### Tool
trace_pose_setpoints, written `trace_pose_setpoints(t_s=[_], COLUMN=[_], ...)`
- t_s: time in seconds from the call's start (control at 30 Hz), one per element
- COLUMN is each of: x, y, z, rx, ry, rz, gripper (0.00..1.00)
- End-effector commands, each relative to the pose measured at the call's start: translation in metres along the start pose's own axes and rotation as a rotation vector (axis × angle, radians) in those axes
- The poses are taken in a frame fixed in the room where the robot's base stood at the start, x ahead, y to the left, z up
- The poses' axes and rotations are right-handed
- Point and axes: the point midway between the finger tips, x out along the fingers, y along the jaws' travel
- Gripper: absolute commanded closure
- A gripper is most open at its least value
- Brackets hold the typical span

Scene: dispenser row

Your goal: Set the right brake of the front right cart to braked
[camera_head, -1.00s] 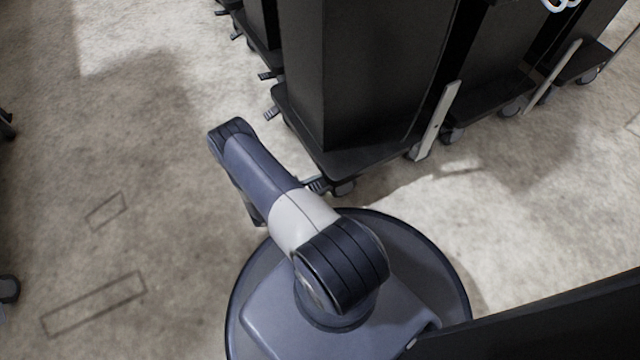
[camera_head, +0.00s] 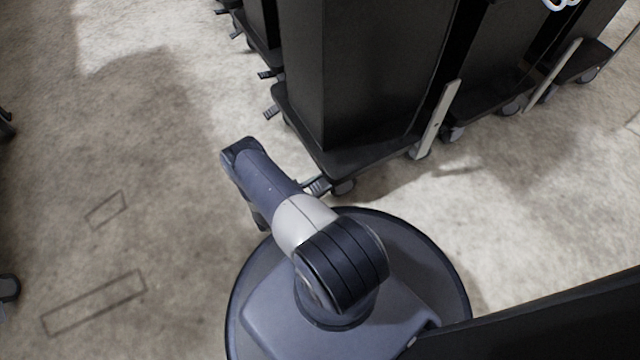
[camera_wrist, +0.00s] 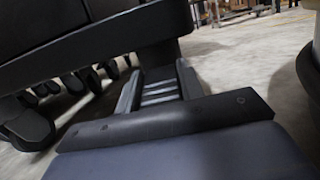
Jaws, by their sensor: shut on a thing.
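The black front cart (camera_head: 390,158) stands on casters just beyond my base. One ridged brake pedal (camera_head: 318,185) sticks out at its near corner beside my arm, and another brake pedal (camera_head: 271,112) is at its far corner. In the wrist view, my gripper (camera_wrist: 158,88) has its two fingers on either side of a ridged pedal (camera_wrist: 160,93) under the dark cart edge (camera_wrist: 105,42). The gripper is shut on this pedal. Whether the pedal is pressed down or raised I cannot tell.
More black carts stand in a row behind and to the right, with upright light bars (camera_head: 437,120) between them. A caster (camera_wrist: 25,125) is left of my gripper in the wrist view. A dark panel (camera_head: 560,325) is at the lower right.

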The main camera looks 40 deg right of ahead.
Motion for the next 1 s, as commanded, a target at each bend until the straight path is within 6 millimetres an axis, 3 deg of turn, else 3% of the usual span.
trace_pose_setpoints(t_s=[0.1,0.13,0.37,0.73,1.0], x=[0.000,0.000,0.000,-0.006,-0.049], y=[0.000,0.000,0.000,0.000,0.001], z=[0.000,0.000,0.000,0.000,0.008], rx=[0.000,0.000,0.000,0.001,0.003], ry=[0.001,0.001,0.002,0.002,0.001], rz=[0.002,0.002,0.001,0.001,0.006], gripper=[1.00,0.62,0.43,0.42,0.42])
